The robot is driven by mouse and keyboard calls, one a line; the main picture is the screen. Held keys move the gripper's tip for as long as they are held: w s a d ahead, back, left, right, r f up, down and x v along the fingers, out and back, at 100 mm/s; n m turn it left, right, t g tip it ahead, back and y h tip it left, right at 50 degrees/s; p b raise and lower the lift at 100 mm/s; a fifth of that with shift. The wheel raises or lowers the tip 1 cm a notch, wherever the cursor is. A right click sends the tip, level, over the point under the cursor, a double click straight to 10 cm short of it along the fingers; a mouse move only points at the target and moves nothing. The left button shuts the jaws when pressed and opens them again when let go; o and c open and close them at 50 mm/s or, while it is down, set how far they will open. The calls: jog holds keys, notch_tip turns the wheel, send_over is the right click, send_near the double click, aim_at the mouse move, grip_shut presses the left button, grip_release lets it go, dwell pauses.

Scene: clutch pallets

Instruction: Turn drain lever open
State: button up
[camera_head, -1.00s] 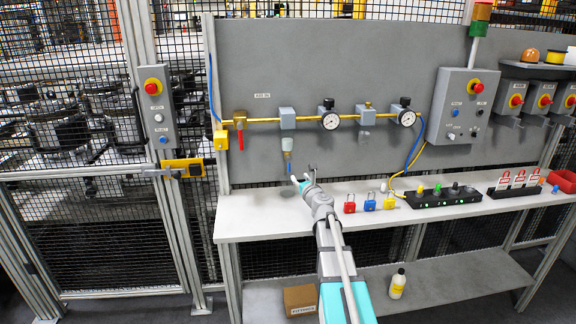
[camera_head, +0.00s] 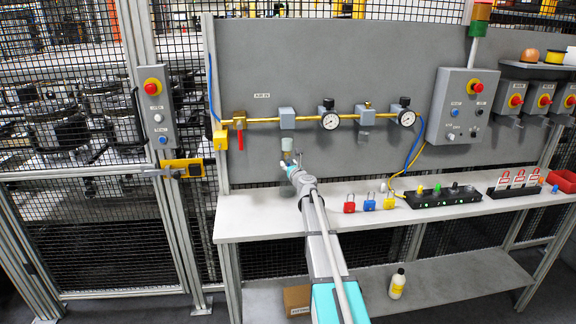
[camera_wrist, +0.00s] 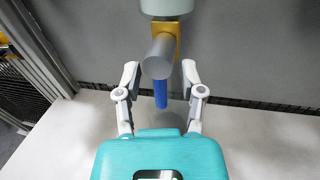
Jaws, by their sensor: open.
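The drain lever (camera_wrist: 160,94) is a blue bar hanging straight down in the wrist view, below a grey cylinder (camera_wrist: 158,57) and a brass fitting (camera_wrist: 166,27). These sit under the pale filter bowl (camera_wrist: 166,6), which also shows on the panel in the head view (camera_head: 287,144). My gripper (camera_wrist: 160,80) is open, with one finger on each side of the lever and gaps between. In the head view my gripper (camera_head: 291,163) is just under the bowl and hides the lever.
A yellow air pipe with gauges (camera_head: 330,120) and a red handle (camera_head: 240,140) runs across the panel. On the white bench (camera_head: 262,218), padlocks (camera_head: 369,203) and a black box (camera_head: 441,197) stand to the right. The bench's left part is clear.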

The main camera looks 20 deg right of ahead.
jog(key=shift+w, duration=0.1)
grip_shut()
dwell(0.3)
jog(key=shift+w, duration=0.1)
